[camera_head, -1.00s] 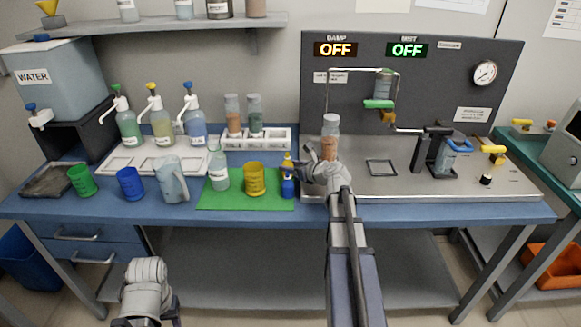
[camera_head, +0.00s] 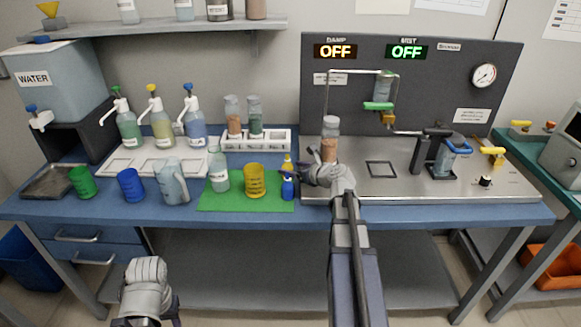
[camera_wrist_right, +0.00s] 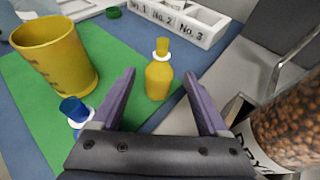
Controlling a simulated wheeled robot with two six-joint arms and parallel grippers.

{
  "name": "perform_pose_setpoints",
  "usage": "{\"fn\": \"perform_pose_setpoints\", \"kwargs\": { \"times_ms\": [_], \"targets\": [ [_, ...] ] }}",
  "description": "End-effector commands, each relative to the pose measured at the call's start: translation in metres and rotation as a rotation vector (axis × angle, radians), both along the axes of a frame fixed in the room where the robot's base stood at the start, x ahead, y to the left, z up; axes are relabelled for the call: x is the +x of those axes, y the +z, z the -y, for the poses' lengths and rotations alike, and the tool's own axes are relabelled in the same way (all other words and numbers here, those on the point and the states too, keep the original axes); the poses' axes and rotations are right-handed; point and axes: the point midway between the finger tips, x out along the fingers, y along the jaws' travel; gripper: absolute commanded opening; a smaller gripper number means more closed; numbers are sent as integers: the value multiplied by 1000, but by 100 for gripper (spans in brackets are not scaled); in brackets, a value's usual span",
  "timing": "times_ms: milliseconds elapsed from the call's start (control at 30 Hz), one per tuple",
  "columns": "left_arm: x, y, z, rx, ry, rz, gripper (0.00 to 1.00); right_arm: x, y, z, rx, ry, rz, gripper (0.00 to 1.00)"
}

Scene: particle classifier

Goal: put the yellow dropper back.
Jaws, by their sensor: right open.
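The yellow dropper (camera_head: 287,165), a small bottle with a yellow cap, stands upright at the right edge of the green mat (camera_head: 225,203), behind the blue dropper (camera_head: 288,188). My right gripper (camera_head: 306,171) is low beside it, to its right. In the right wrist view the yellow dropper (camera_wrist_right: 159,82) shows between the two open purple fingers, with a gap on each side. I cannot tell whether it is fully between them or just beyond. The blue dropper (camera_wrist_right: 75,110) is left of the fingers there. My left arm is at the bottom left; its fingers are hidden.
A yellow cup (camera_head: 255,181) and a clear bottle (camera_head: 218,172) stand on the mat. A jar of brown grains (camera_head: 329,140) stands right behind my right gripper, and close on the right in the wrist view (camera_wrist_right: 285,120). A white numbered rack (camera_head: 270,139) is behind the mat.

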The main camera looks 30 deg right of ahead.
Motion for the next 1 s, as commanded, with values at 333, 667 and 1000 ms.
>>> {"fn": "perform_pose_setpoints", "kwargs": {
  "times_ms": [333, 667, 1000],
  "targets": [
    [0, 31, 0, 0, 0, 0, 50, -69, 31, 7, 1, -3, 0, 77],
    [0, 40, 0, 0, 0, 0, 50, -94, 40, 11, 0, 0, 0, 77],
    [0, 40, 0, 0, 0, 0, 50, -95, 40, 11, 0, 1, 0, 77]
  ]
}}
